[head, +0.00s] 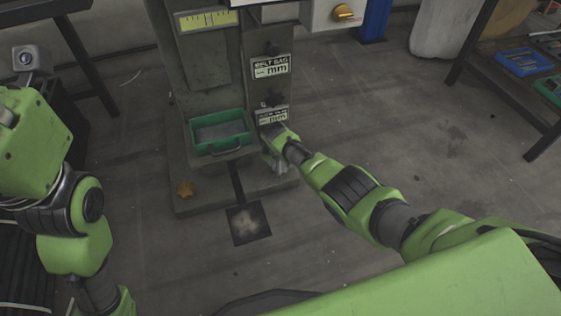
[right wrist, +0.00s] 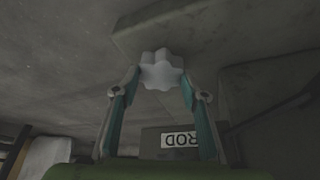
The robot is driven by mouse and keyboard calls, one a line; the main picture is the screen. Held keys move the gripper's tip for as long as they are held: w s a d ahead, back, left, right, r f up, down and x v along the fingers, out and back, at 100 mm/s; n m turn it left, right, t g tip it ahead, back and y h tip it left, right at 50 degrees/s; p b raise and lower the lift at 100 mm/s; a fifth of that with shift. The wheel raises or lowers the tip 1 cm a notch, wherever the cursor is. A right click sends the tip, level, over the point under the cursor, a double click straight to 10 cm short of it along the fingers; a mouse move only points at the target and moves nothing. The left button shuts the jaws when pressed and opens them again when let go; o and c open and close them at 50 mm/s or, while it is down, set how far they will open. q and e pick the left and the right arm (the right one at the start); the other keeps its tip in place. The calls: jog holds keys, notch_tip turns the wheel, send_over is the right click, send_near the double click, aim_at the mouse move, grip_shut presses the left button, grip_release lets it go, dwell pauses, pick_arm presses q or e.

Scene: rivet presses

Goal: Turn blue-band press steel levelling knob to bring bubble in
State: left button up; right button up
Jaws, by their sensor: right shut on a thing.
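The grey press (head: 215,90) stands ahead in the head view, its base plate (head: 195,207) on the floor. The steel star-shaped levelling knob (right wrist: 161,68) sits between the fingertips of my right gripper (right wrist: 160,78) in the right wrist view. My right gripper (head: 274,160) is shut on it at the right part of the base in the head view, where the hand and arm largely hide the knob. A yellow-green window with dark marks (head: 207,20) is on the press's upper front; I cannot make out a bubble. My left gripper is out of view.
A shelf with a blue bin (head: 524,62) stands at right. The floor between is mostly clear.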

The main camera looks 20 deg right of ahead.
jog(key=o, duration=1.1)
